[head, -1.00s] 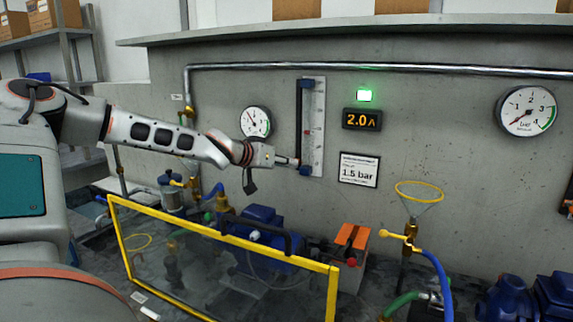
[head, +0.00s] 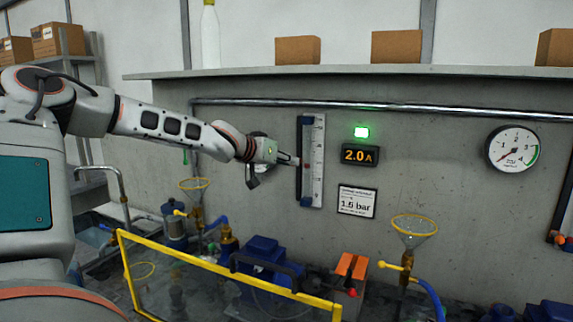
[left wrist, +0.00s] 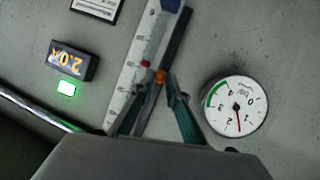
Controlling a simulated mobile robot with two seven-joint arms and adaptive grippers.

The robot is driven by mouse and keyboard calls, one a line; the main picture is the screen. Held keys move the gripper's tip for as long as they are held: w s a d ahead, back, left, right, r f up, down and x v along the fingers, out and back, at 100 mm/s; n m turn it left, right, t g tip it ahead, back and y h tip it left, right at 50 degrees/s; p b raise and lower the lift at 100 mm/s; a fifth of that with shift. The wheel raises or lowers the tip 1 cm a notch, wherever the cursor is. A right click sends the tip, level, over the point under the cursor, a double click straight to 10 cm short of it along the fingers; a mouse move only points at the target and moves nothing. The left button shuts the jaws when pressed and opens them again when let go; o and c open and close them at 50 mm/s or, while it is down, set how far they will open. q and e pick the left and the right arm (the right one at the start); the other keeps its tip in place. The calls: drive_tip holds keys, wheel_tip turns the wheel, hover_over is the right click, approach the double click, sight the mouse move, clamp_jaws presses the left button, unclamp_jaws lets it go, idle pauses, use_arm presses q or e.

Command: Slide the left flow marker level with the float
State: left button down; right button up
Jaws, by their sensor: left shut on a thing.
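The flow gauge on the wall has a white scale plate (head: 318,160) and a dark upright rail with blue ends. It shows tilted and upside down in the left wrist view (left wrist: 128,75). A small red float (left wrist: 146,64) shows beside the scale. An orange marker (left wrist: 160,77) sits on the dark rail close to it, roughly level; the angle hides any small offset. My left gripper (head: 296,162) reaches the rail from the left at about mid-height. In the wrist view its fingers (left wrist: 157,90) are shut on the marker. My right gripper is out of view.
A round pressure dial (left wrist: 236,106) is beside the gauge, mostly behind my left arm in the head view. A 2.0 A display (head: 360,154), green lamp (head: 361,132) and sign (head: 357,201) are to the right. A yellow-framed clear guard (head: 220,265) stands below.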

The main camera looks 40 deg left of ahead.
use_arm(q)
drive_tip(key=shift+f, duration=0.15)
drive_tip(key=c, duration=2)
unclamp_jaws()
drive_tip(key=v, duration=1.2)
